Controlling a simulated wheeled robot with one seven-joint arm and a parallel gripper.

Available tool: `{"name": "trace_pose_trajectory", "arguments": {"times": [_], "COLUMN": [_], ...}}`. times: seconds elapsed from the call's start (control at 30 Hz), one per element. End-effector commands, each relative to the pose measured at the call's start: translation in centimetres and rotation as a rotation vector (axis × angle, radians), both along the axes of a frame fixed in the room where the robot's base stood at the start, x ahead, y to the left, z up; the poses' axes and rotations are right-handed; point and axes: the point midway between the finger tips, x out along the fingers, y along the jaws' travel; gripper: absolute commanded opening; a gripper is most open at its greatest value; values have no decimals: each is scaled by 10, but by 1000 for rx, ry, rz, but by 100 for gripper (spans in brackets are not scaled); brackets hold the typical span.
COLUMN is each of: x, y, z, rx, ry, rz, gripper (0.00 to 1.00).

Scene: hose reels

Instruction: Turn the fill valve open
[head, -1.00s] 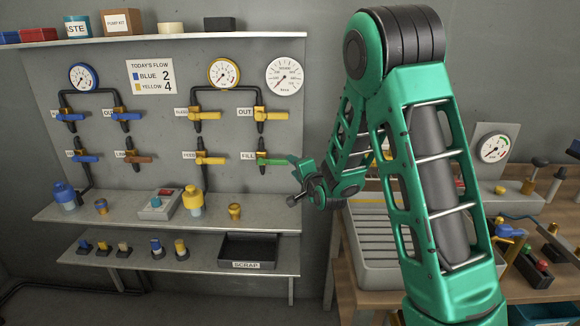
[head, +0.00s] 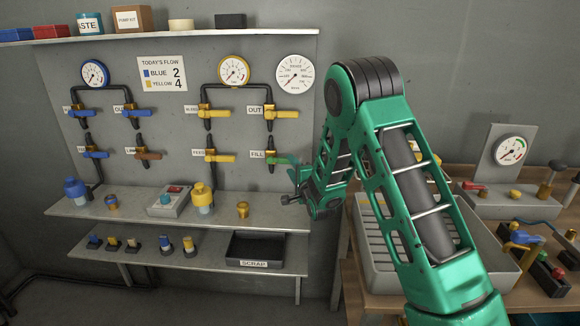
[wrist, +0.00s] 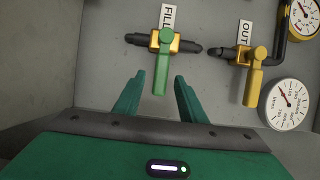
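The fill valve has a green lever (head: 281,160) on a brass body, beside a FILL label on the wall panel. In the wrist view the green lever (wrist: 161,74) points toward my gripper, in line with the gap between its fingers and at right angles to the black pipe. My gripper (wrist: 153,90) is open and empty, with one finger on each side of the lever's line. In the head view my gripper (head: 294,174) is at the right end of the lever.
The OUT valve's yellow lever (wrist: 253,86) is close on the right in the wrist view, with a white gauge (wrist: 287,102) near it. In the head view a shelf (head: 225,222) and a scrap tray (head: 268,249) are below. A grey ribbed tray (head: 385,255) sits under my arm.

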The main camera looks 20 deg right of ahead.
Motion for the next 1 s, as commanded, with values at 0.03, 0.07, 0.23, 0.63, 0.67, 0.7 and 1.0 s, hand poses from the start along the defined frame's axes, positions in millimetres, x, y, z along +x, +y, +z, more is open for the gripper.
{"name": "trace_pose_trajectory", "arguments": {"times": [0.03, 0.07, 0.23, 0.63, 0.67, 0.7, 1.0], "x": [8, 11, 25, 29, 29, 29, 29], "y": [1, 2, 3, 3, 3, 3, 4], "z": [0, 0, 0, 0, 0, 0, 0], "rx": [0, -1, -1, -1, -1, -1, -7], "ry": [0, -1, 0, 0, 0, 0, 3], "rz": [1, 1, 1, 0, 0, 0, 2], "gripper": [38, 38, 38, 28, 21, 11, 0]}}
